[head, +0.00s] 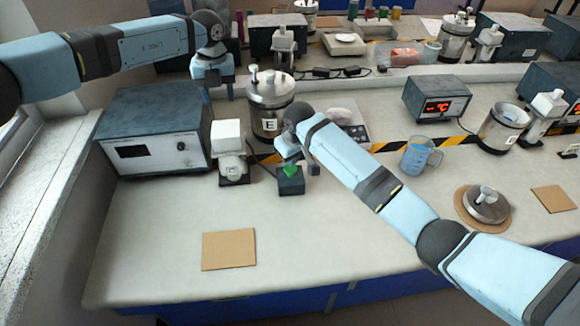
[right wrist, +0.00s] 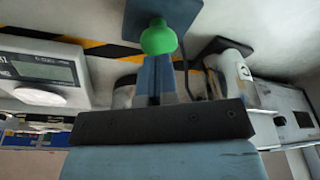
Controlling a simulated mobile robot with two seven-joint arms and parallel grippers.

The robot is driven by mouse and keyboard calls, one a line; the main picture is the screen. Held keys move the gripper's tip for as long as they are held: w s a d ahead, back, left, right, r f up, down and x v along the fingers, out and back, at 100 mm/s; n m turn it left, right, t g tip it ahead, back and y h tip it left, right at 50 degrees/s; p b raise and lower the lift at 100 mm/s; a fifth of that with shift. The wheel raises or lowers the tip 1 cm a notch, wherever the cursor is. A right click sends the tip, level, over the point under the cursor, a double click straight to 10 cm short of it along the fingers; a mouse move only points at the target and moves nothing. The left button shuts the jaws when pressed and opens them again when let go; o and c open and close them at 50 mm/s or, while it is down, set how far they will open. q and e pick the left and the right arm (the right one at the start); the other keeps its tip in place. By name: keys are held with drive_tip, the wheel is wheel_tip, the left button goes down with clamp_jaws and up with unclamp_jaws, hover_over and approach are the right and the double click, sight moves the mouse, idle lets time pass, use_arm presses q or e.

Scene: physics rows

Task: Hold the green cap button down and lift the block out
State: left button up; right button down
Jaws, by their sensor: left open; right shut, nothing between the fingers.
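The green cap button (head: 290,171) sits on a small dark box (head: 291,187) on the bench. My right gripper (head: 290,157) is shut and empty, with its fingertips at the button. In the right wrist view, the shut fingers (right wrist: 156,70) point at the green cap (right wrist: 158,38); I cannot tell whether it is pressed down. A steel vessel marked E (head: 268,122) stands behind, with a round metal piece (head: 270,88) with upright knobs in its top. I cannot tell whether this piece is the block. My left gripper (head: 219,96) is open, left of the vessel, above the bench.
A grey control unit (head: 153,132) and a white-topped device (head: 230,150) stand left of the button. A cork mat (head: 229,250) lies bare at the front. A blue jug (head: 416,158) and a metal lid on cork (head: 487,203) are to the right.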

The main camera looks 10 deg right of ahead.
sight(225, 128)
drive_tip(key=shift+f, duration=0.15)
idle(0.4)
drive_tip(key=shift+f, duration=1.75)
use_arm(q)
drive_tip(key=shift+c, duration=0.6)
drive_tip(key=shift+f, duration=4.5)
drive_tip(key=shift+f, duration=0.2)
